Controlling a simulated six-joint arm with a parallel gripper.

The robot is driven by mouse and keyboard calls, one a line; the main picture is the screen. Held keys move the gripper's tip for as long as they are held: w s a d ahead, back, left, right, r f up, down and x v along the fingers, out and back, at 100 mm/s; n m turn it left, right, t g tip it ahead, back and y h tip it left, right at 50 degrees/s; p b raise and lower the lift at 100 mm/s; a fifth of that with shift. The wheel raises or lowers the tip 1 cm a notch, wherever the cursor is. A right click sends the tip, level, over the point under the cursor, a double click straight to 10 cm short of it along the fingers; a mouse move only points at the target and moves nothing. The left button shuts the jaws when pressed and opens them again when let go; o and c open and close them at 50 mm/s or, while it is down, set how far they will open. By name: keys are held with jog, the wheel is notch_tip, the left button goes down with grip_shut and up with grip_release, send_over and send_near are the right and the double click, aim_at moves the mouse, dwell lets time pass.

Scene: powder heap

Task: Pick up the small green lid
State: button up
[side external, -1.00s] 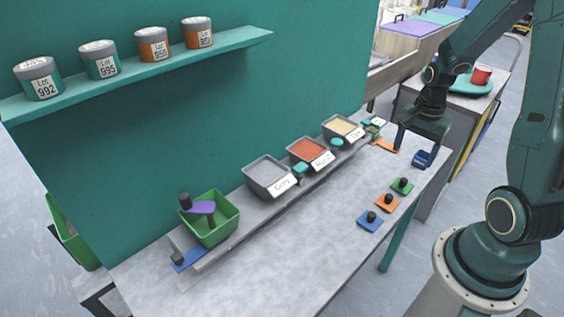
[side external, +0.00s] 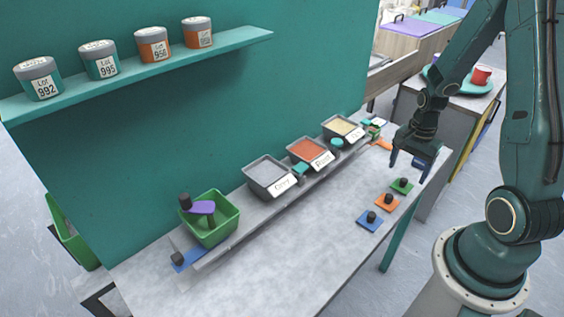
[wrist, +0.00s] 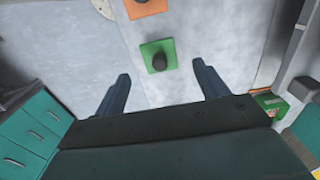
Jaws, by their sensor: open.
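The small green lid (side external: 402,186) is a flat square with a black knob, lying on the grey table. It also shows in the wrist view (wrist: 158,56), ahead of and between my fingers. My gripper (side external: 408,172) is open and empty, a little above the table and just behind the green lid in the side view. In the wrist view my gripper (wrist: 163,90) has its two blue fingers spread wide, with nothing between them. An orange lid (side external: 387,203) and a blue lid (side external: 370,220) with the same black knobs lie in a row with the green one.
Bins of grey (side external: 268,176), red (side external: 309,152) and yellow powder (side external: 343,128) stand along the wall. A green bin (side external: 212,220) with a purple-and-black item sits at the left. The front table middle is clear.

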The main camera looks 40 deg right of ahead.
aim_at(404, 180)
jog(key=shift+f, duration=2.35)
jog(key=c, duration=1)
